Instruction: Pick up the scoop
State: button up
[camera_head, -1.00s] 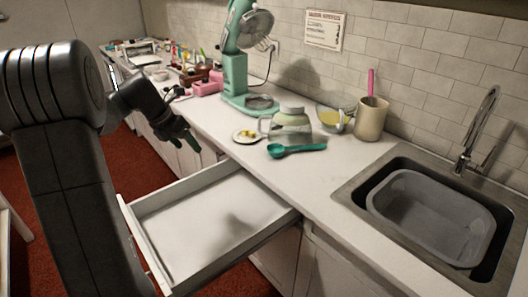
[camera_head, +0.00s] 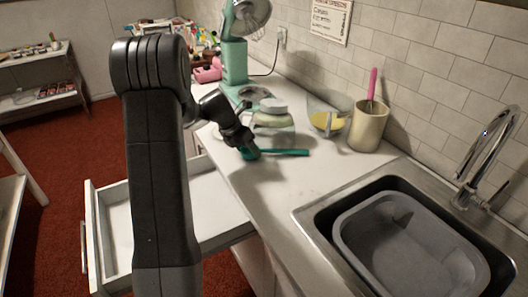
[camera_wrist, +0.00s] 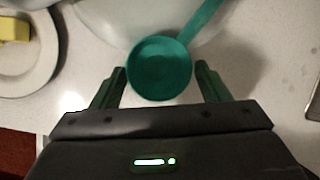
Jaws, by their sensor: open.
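The teal scoop (camera_head: 285,152) lies on the white counter, its handle pointing right in the head view. In the wrist view its round bowl (camera_wrist: 160,68) sits between and slightly ahead of my gripper's two fingertips, with the handle running up and to the right. My gripper (camera_wrist: 161,78) is open, with one finger on either side of the bowl and a gap visible on both sides. In the head view my gripper (camera_head: 246,151) is at the scoop's bowl end and hides most of the bowl.
A glass jar (camera_head: 273,118) stands right behind the scoop. A bowl with yellow contents (camera_head: 327,121) and a beige crock (camera_head: 368,128) stand farther right. A plate (camera_wrist: 42,62) is left of my gripper. The sink (camera_head: 322,219) is at right; an open drawer (camera_head: 112,235) is below.

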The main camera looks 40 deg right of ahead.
jog(key=c, duration=0.8)
jog(key=shift+o, duration=0.2)
jog(key=shift+r+p, duration=0.15)
jog(key=shift+p, duration=0.2)
